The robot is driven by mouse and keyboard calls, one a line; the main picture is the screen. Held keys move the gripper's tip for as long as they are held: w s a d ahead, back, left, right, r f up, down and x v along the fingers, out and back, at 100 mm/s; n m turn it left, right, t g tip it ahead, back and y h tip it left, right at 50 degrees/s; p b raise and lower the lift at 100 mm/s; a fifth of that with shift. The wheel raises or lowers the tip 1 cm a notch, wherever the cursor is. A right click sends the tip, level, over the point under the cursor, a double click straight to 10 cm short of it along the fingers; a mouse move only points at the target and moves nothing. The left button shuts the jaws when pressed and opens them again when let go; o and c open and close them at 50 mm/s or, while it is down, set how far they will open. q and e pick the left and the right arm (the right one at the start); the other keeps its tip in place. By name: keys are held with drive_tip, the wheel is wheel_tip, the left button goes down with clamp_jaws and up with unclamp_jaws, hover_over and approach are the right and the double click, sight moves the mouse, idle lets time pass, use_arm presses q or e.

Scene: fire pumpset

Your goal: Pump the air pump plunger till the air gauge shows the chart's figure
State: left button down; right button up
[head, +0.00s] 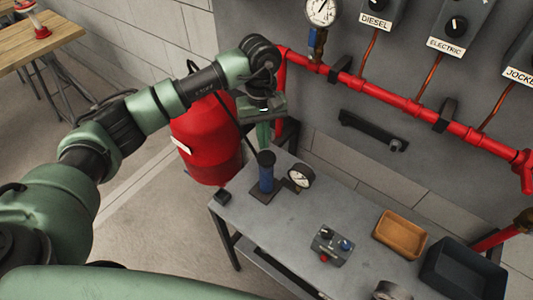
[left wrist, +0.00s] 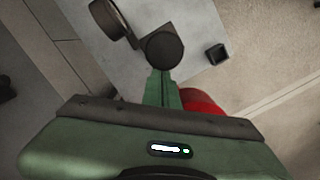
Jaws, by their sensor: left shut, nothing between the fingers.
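The knob shows from above in the left wrist view (left wrist: 165,49). The air gauge (head: 300,177) stands just right of the pump, its reading too small to tell; it shows edge-on in the left wrist view (left wrist: 106,18). My left gripper (head: 264,143) is shut and empty, pointing down just above the knob; contact is unclear. The chart is not recognisable. My right gripper is out of view.
The bench (head: 285,225) also holds a control box (head: 331,246), a tan tray (head: 400,234), a dark bin (head: 462,268) and a small black block (head: 222,197). A red tank (head: 205,140) stands behind. Red pipe (head: 400,101) runs along the wall.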

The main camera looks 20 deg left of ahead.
use_arm(q)
drive_tip(key=shift+w+a, duration=0.15)
wheel_tip(320, 180, up, 8)
drive_tip(key=b, duration=0.2)
drive_tip(key=shift+w+a+f, duration=0.2)
drive_tip(key=shift+w, duration=0.15)
idle(0.7)
